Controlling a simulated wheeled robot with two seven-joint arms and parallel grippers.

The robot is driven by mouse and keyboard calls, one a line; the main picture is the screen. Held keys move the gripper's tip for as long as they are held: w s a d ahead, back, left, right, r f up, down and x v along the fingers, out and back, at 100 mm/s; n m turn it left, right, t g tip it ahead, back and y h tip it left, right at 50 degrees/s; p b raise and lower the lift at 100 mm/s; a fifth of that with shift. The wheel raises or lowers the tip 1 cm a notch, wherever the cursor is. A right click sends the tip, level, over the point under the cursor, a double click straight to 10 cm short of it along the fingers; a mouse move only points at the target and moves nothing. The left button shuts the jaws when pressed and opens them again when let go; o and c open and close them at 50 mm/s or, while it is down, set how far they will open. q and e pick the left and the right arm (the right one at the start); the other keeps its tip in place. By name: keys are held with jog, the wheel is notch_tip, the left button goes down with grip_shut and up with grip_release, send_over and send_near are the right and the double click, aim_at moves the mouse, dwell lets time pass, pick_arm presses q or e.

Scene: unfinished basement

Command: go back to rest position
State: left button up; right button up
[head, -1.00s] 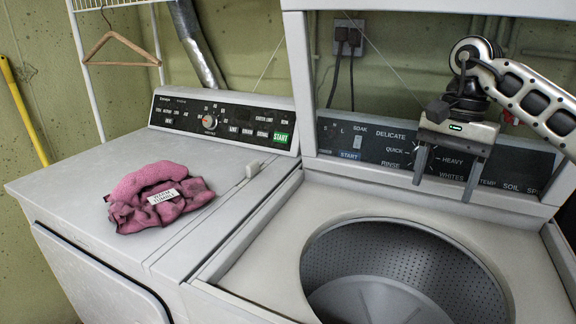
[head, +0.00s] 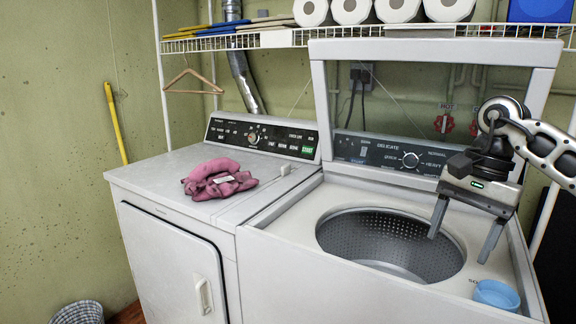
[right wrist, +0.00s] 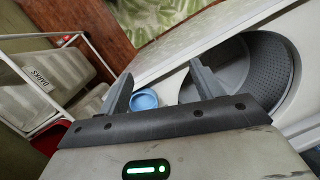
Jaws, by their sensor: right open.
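My right gripper (head: 463,238) is open and empty, held above the right part of the open washer (head: 300,262). Its two fingers point down, and nothing is between them. In the right wrist view, the gripper (right wrist: 158,85) shows with its fingers apart, the washer drum (right wrist: 262,75) to their right and a blue cup (right wrist: 144,99) between and beyond them. My left gripper is not in view.
A crumpled pink cloth (head: 217,180) with a white label lies on the dryer (head: 150,172). The blue cup (head: 496,295) stands on the washer's front right corner. A wire shelf (head: 270,40) holds paper rolls (head: 352,10) above. A basket (head: 78,313) stands on the floor at left.

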jog(key=s+a+f+m+g+y, duration=0.15)
jog(key=a+f+y, duration=0.3)
jog(key=a, duration=0.45)
jog(key=s+a+f+m+g+y, duration=0.15)
jog(key=a+f+y, duration=0.3)
jog(key=a, duration=0.55)
jog(key=s+a+r+m+t+y, duration=0.1)
jog(key=s+a+m+t+y, duration=0.25)
jog(key=a+m+y, duration=0.65)
jog(key=w+d+f+m+t+h, duration=0.1)
jog(key=d+f+m+t+h, duration=0.35)
jog(key=m+t, duration=0.8)
jog(key=d+f+m+t+h, duration=0.4)
jog(key=m+t+h, duration=0.15)
jog(key=m, duration=1.35)
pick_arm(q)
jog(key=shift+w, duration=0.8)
pick_arm(e)
jog(key=s+d+f+m+g+h, duration=0.3)
jog(key=s+f+m+h, duration=0.1)
jog(key=s+f+m, duration=0.2)
jog(key=s+d+f+m+g+h, duration=0.4)
jog(key=s+f+m, duration=0.3)
jog(key=f+m, duration=0.2)
notch_tip(320, 180, down, 2)
jog(key=shift+s, duration=0.25)
